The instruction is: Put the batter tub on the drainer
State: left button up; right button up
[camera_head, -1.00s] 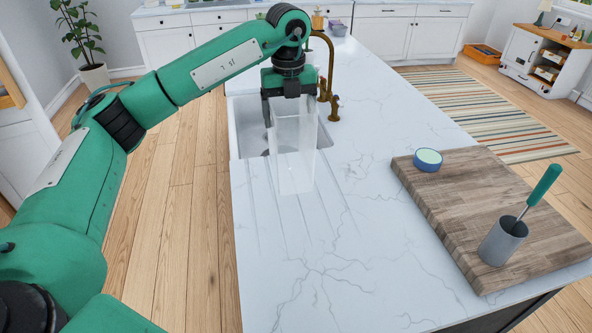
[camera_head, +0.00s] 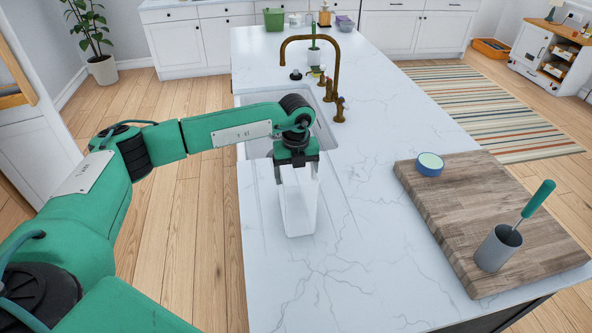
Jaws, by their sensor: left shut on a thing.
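The batter tub (camera_head: 299,210) is a tall, clear, whitish container in the head view. My left gripper (camera_head: 297,166) is shut on its upper part from above. The tub is upright over the drainer (camera_head: 262,215), the grooved part of the white counter in front of the sink. I cannot tell whether its bottom touches the grooves. The tub hides part of the drainer. My right gripper is not in view.
The sink (camera_head: 258,150) with a brass faucet (camera_head: 337,70) lies behind the arm. A wooden board (camera_head: 460,210) on the right holds a blue round tin (camera_head: 429,164) and a grey cup (camera_head: 497,248) with a green-handled tool. The counter between is clear.

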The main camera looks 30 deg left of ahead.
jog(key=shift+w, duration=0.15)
pick_arm(q)
jog(key=shift+f, duration=0.15)
jog(key=o, duration=1.2)
jog(key=shift+o, duration=0.8)
notch_tip(320, 180, up, 12)
jog(key=b, duration=0.5)
jog(key=shift+r, duration=0.2)
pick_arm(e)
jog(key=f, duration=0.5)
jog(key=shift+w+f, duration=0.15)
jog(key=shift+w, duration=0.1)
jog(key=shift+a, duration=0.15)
